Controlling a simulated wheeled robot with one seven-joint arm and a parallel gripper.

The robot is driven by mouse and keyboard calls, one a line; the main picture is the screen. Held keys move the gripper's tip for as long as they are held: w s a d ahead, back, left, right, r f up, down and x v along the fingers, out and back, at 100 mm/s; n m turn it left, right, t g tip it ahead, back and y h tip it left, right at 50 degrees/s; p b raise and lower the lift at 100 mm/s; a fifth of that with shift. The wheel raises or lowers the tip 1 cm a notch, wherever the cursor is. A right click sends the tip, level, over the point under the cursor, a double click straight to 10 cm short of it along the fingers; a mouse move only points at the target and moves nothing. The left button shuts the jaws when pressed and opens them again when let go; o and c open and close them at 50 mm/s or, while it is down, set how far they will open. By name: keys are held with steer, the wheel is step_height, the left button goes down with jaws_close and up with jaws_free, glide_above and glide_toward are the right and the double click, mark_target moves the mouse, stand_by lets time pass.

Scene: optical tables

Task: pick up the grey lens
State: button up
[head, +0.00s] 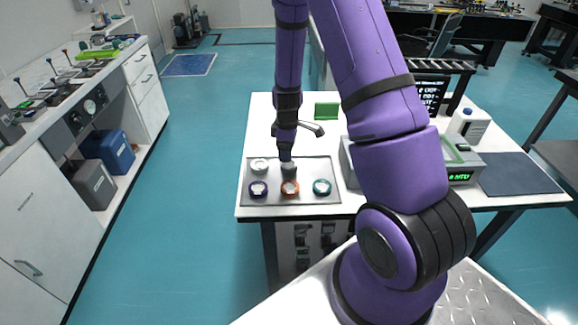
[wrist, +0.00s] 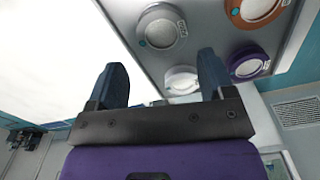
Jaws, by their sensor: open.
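The grey lens (head: 289,170) lies on a flat grey tray (head: 305,201) on the white table, in the back row, partly hidden by my gripper. In the wrist view the grey lens (wrist: 162,27) is a round disc in a grey ring, with a small teal spot and a label. My gripper (head: 287,158) points down at the lens's far side in the head view. In the wrist view its two dark fingers (wrist: 160,72) are apart with nothing held between them, and the lens shows beyond their tips. The exact height above the tray is hard to tell.
A white lens (head: 259,165) lies left of the grey one. Purple (head: 258,189), orange (head: 290,188) and teal (head: 321,187) lenses form the front row. A green block (head: 327,111) stands behind the tray. An instrument with a green display (head: 460,177) stands right.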

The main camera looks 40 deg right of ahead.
mark_target(289, 166)
steer(key=shift+s+d+f, duration=0.1)
steer(key=shift+s+f, duration=0.05)
steer(key=shift+f, duration=1.25)
steer(key=shift+s+f, duration=0.15)
steer(key=shift+f, duration=1.25)
steer(key=shift+c, duration=0.3)
steer(key=c, duration=0.6)
